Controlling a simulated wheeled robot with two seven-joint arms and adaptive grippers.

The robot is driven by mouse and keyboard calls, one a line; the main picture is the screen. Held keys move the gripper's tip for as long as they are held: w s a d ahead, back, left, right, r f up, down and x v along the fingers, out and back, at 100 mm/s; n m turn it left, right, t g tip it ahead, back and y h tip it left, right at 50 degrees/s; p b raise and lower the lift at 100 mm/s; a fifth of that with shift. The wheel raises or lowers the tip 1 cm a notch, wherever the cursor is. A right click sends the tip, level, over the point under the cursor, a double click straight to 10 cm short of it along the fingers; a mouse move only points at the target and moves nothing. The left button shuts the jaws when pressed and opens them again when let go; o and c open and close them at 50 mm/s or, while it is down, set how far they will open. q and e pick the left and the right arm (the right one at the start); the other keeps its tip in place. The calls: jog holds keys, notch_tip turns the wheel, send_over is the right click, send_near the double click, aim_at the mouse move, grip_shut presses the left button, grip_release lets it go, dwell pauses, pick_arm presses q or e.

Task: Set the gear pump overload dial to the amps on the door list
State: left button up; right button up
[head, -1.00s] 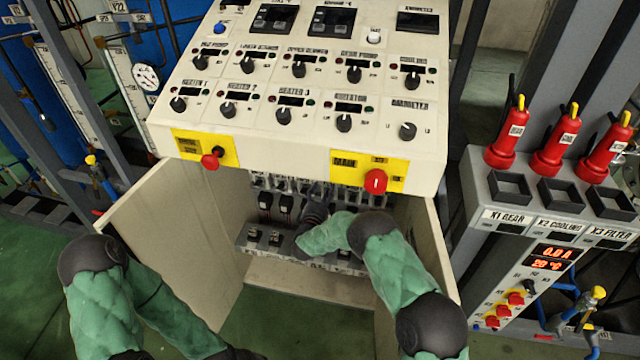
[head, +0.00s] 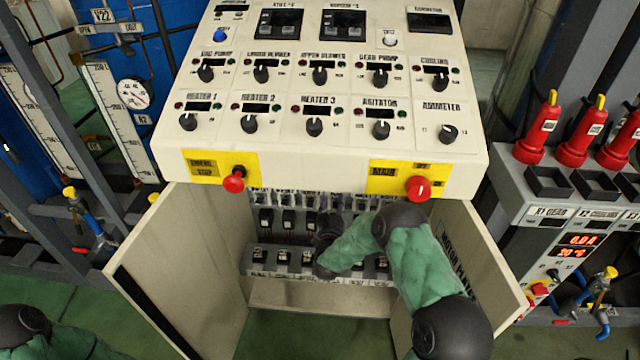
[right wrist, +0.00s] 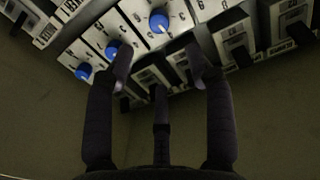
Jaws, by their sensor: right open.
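The overload dials are blue knobs on white scaled faces, seen in the right wrist view: one upper middle (right wrist: 158,20), one beside my left finger (right wrist: 112,50), one further left (right wrist: 83,71). Which dial belongs to the gear pump is not readable. My right gripper (right wrist: 160,78) is open, its fingers spread just below the dials, holding nothing. In the head view the right gripper (head: 327,243) is inside the open cabinet, at the device rows. Dark lettering headed "MOTOR" (head: 452,252) shows inside the right door, partly hidden by my arm; its amps are unreadable. My left gripper is out of view.
Open cabinet doors flank the opening, left (head: 185,265) and right (head: 490,270). The sloped control panel (head: 330,150) overhangs it, with a red stop button (head: 233,180) and red main switch (head: 418,188) near the edge.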

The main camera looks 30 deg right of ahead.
jog(key=b+x, duration=0.3)
jog(key=x, duration=0.7)
jog(key=shift+w+d+b, duration=0.25)
jog(key=shift+w+b, duration=0.05)
jog(key=shift+b, duration=0.1)
jog(key=shift+r, duration=0.1)
grip_shut()
